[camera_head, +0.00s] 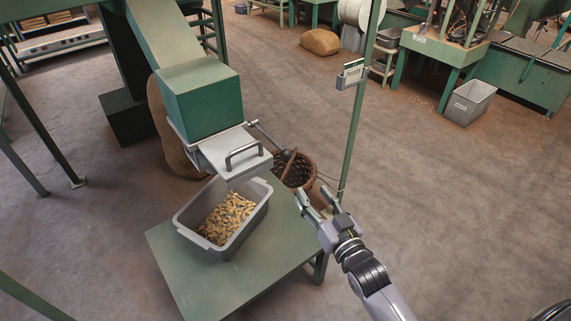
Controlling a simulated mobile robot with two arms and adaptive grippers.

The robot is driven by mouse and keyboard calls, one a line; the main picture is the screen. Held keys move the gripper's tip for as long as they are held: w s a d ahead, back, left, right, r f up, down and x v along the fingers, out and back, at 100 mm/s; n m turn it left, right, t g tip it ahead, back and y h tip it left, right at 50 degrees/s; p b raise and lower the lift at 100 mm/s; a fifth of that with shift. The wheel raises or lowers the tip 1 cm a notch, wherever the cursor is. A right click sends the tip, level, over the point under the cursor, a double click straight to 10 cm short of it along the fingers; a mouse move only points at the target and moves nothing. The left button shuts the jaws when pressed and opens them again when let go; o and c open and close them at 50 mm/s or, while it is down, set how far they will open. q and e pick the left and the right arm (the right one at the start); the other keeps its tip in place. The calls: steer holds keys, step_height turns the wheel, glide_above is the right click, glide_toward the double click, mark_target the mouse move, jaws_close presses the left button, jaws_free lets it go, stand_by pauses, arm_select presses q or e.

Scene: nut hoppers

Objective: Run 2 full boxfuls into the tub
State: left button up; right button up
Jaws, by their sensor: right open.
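A grey tub (263,193) stands on a low green table (170,255), with a layer of tan nuts (228,215) covering its bottom. Above it is a green box (203,100) at the lower end of a sloping chute. A pale metal slide with a dark handle (243,152) sits below the box's front, over the tub's far end. A thin lever (268,136) sticks out to the right of the box. My right gripper (313,193) is open and empty, right of the tub and apart from it and the lever. My left gripper is not in view. The box's inside is hidden.
A wicker basket (297,170) stands on the floor behind the table. A brown sack (172,130) is behind the box. Open floor lies to the right, with a grey bin (468,103) farther back.

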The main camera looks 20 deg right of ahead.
glide_toward(289, 158)
steer(key=w, duration=0.6)
steer(key=w+a, duration=0.1)
steer(key=w, duration=0.3)
steer(key=shift+w+a, duration=0.15)
steer(key=shift+a, duration=0.05)
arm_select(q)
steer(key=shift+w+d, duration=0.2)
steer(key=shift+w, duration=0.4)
arm_select(e)
steer(key=shift+w, duration=0.7)
steer(key=shift+c, duration=0.2)
steer(key=shift+f, duration=0.1)
jaws_close()
